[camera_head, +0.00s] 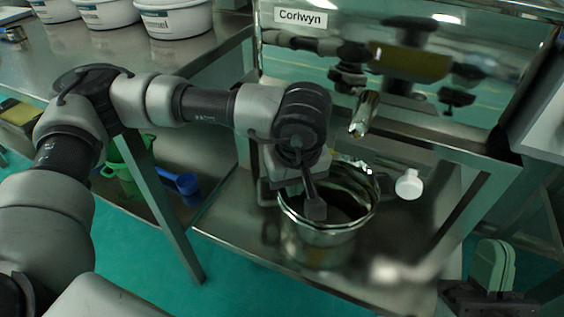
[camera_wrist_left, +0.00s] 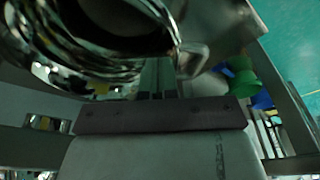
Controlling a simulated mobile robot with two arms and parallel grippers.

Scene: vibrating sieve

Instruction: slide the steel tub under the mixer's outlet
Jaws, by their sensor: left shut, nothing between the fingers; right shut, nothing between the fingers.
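The shiny steel tub (camera_head: 318,243) stands upright on a low steel shelf; its open top faces up. It fills the top left of the left wrist view (camera_wrist_left: 60,50). The mixer's outlet (camera_head: 363,113) is a short metal spout above and behind the tub, right of the tub's middle. My left gripper (camera_head: 314,207) is shut and empty, pointing down at the tub. In the left wrist view its fingers (camera_wrist_left: 156,78) are close to the tub's rim; I cannot tell whether they touch. My right gripper (camera_head: 493,266) is shut and empty at the lower right, apart from the tub.
The steel machine labelled Corlwyn (camera_head: 300,17) stands behind the tub. A white round part (camera_head: 409,184) is right of the tub. The shelf (camera_head: 235,222) has bare room left of the tub. A blue scoop (camera_head: 181,182) and a green container (camera_head: 122,165) lie lower left.

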